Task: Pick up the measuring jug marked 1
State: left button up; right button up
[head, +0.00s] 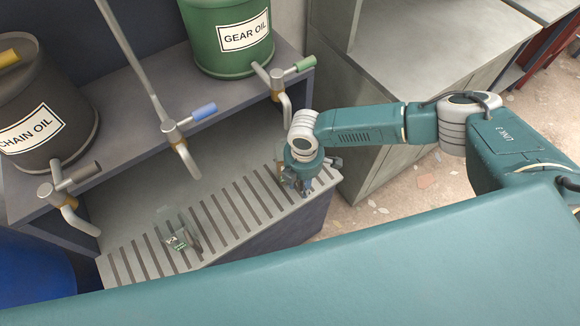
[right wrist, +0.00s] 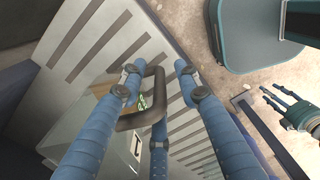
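In the right wrist view a clear, box-like measuring jug (right wrist: 92,128) has a dark looped handle (right wrist: 158,101) and a white label marked 1. My right gripper (right wrist: 158,82) is open, with its blue fingers spread on both sides of the handle; I see no clear grip. In the head view my right gripper (head: 306,184) is low over the right end of the slatted drip tray (head: 222,216) and hides most of what is under it. A second clear jug (head: 178,240) with a green mark stands farther left on the tray. My left gripper (right wrist: 285,106) shows small, its fingers apart, in the right wrist view.
Above the tray, a shelf (head: 135,125) holds a dark chain oil drum (head: 40,105) and a green gear oil drum (head: 228,40). Their taps and a blue-handled tap (head: 188,120) overhang the tray. A grey cabinet (head: 425,45) stands at right, behind my right arm.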

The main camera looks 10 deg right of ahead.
grip_shut()
jog(key=shift+r, duration=0.2)
